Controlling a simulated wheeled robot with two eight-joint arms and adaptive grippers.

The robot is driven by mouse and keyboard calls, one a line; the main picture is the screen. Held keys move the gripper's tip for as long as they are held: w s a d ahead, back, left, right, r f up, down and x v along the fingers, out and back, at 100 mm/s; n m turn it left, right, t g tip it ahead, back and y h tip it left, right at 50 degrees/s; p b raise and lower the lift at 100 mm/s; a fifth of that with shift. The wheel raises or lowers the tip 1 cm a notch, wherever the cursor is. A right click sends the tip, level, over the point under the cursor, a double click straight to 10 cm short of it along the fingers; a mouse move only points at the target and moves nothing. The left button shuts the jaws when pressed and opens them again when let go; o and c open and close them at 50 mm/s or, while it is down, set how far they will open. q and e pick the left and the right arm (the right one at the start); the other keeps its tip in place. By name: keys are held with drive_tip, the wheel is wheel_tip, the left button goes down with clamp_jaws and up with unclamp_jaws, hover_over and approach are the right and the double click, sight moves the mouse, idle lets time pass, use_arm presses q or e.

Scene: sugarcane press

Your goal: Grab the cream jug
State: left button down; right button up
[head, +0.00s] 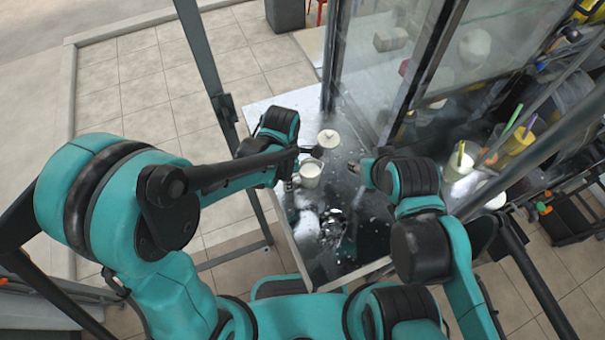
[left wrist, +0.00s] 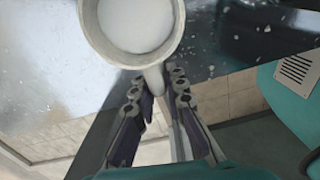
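The cream jug (head: 310,174) stands upright on the dark, wet tabletop in the head view, with white contents. In the left wrist view the jug (left wrist: 140,50) is at the top, seen from above, with its handle (left wrist: 155,79) pointing down. My left gripper (head: 292,184) is beside the jug in the head view. In the left wrist view my left gripper (left wrist: 157,90) is open, its fingertips on either side of the handle with the handle end between them. My right gripper (head: 366,171) is right of the jug and apart from it; its fingers are too small to judge.
A round cream lid (head: 328,139) with a knob lies behind the jug. Glass panels in a metal frame (head: 427,60) rise behind the table. A cup with straws (head: 460,160) stands at the right. The tabletop (head: 345,245) in front is mostly free, with white splashes.

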use_arm(q)
drive_tip(key=shift+r, duration=0.2)
idle(0.3)
drive_tip(key=shift+r+p, duration=1.25)
drive_tip(key=shift+r, duration=3.55)
